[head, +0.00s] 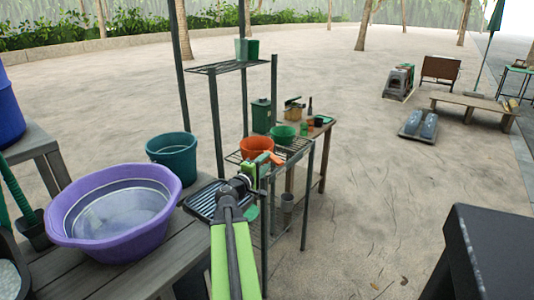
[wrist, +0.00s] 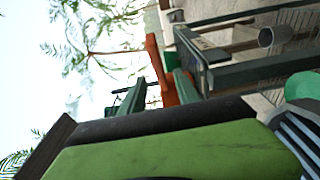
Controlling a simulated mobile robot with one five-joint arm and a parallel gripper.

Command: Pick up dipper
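The orange dipper (head: 257,146) sits on the dark metal rack shelf in the head view, with its handle pointing toward my gripper. My gripper (head: 264,166) is at the end of the green arm, just in front of the dipper. In the wrist view my gripper's two dark green fingers (wrist: 159,80) stand apart. Part of the orange dipper (wrist: 153,52) shows between and beyond them. I cannot tell whether the fingers touch it. My gripper hides part of the handle in the head view.
A green bowl (head: 284,133) stands beside the dipper on the rack (head: 307,180). A purple basin (head: 75,226) and a teal bucket (head: 172,155) stand to the left. A grey cup (wrist: 275,37) shows in the wrist view. Sandy ground (head: 370,200) lies open to the right.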

